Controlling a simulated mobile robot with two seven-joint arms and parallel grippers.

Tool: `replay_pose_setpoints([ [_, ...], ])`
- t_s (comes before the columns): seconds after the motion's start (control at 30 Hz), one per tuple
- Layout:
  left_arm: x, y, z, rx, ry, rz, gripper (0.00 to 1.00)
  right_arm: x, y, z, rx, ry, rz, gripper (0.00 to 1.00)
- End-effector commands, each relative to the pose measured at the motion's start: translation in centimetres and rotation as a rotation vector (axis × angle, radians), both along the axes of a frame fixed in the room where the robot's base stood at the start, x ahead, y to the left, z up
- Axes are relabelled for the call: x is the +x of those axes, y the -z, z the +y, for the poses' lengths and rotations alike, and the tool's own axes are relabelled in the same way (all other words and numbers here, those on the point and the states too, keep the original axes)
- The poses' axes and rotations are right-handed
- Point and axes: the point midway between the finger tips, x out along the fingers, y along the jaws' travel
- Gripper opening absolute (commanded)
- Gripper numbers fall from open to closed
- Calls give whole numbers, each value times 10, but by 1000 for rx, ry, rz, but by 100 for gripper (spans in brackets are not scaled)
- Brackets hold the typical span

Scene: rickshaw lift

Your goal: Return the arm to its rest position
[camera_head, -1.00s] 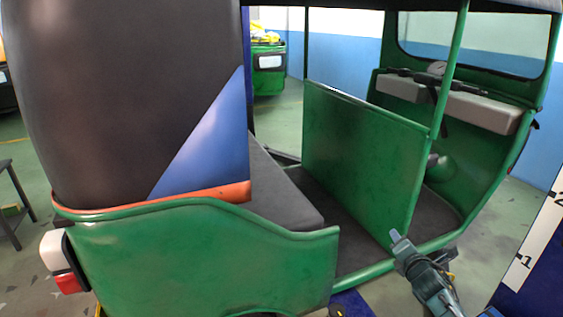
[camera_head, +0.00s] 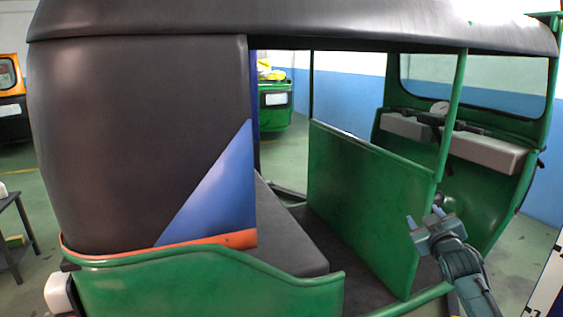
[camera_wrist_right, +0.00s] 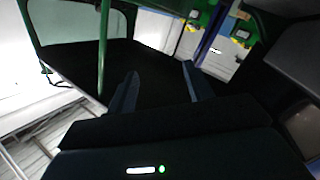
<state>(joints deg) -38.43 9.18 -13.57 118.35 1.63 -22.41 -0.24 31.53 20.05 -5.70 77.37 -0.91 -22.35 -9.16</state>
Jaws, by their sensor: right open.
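My right gripper (camera_head: 430,222) shows at the lower right of the head view, in front of the green rickshaw's side opening. Its two fingers are apart with nothing between them. In the right wrist view, the gripper (camera_wrist_right: 158,88) also shows spread fingers over a dark area. The rickshaw (camera_head: 365,200) has a green body, a black hood (camera_head: 140,140) with a blue patch, and a dark seat (camera_head: 290,245). I cannot tell from the picture whether the gripper touches the rickshaw. My left gripper is not in view.
A green divider panel and a thin green post (camera_head: 452,115) stand close to my right arm. A dark stool or table (camera_head: 15,230) is at the far left. Another green vehicle (camera_head: 275,98) is behind. Open floor shows at the lower right.

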Motion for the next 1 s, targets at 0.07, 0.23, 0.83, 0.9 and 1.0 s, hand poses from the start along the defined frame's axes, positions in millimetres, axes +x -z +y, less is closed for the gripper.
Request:
replay_pose_setpoints([
  [0.07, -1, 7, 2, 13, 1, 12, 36, 0, 2, 2, 151, -1, -10, 52],
  [0.23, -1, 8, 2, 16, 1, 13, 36, -31, 62, 34, 202, -45, 66, 52],
  [0.83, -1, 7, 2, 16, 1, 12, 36, -315, 260, 189, 408, -221, 478, 52],
  [0.9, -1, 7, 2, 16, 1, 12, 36, -346, 264, 200, 440, -226, 515, 52],
  [1.0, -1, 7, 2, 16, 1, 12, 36, -376, 265, 210, 475, -228, 551, 52],
])
